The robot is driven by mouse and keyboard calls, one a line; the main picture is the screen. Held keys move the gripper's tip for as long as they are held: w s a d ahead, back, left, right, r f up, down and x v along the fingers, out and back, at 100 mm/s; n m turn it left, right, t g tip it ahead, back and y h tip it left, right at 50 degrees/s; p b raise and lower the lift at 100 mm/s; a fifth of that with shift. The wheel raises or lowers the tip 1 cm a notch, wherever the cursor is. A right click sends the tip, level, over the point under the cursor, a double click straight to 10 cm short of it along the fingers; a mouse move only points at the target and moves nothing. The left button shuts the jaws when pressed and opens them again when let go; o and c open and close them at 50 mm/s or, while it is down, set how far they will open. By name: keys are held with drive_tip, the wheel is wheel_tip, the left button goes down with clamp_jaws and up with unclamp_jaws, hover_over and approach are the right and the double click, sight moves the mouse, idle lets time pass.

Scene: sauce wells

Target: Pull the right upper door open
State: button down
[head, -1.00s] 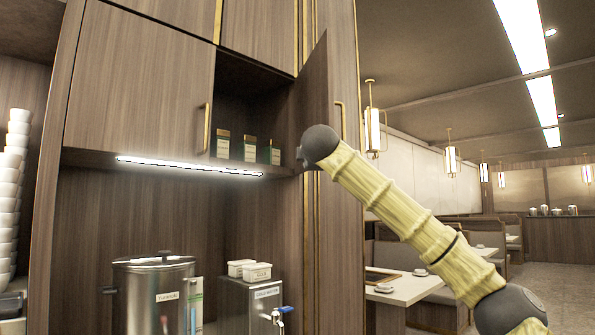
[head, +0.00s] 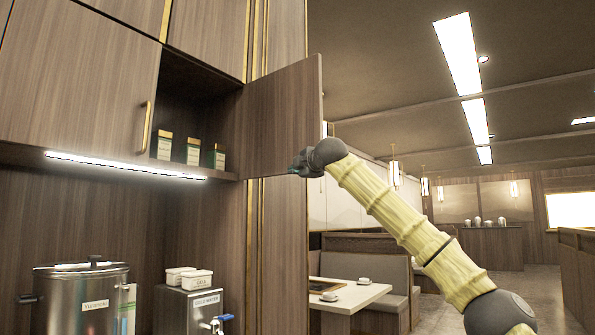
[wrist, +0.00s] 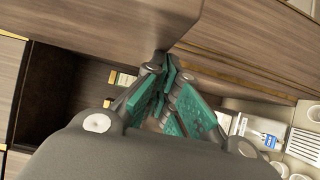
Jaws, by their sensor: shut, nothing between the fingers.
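The right upper door (head: 284,118) is a brown wood-grain panel, standing swung open from the cabinet on its right side, with its inner face toward the head camera. Its handle is hidden. The opened compartment (head: 192,105) shows dark behind it. My gripper (head: 296,168) is at the door's lower free corner. In the wrist view my gripper (wrist: 163,75), with green finger pads, is shut with nothing between the fingers. Its tips are close under the wood panel (wrist: 110,22); I cannot tell if they touch it.
The left door (head: 80,85) is closed, with a brass handle (head: 146,127). A lit strip (head: 125,165) runs below. A steel urn (head: 82,300) and a cold-water dispenser (head: 190,305) stand lower down. Open dining space lies right.

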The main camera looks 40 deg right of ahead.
idle(0.6)
drive_tip(key=b+v, duration=0.4)
drive_tip(key=v, duration=0.7)
drive_tip(key=shift+s+a+b, duration=0.15)
drive_tip(key=shift+a+b, duration=0.2)
drive_tip(key=shift+b, duration=0.05)
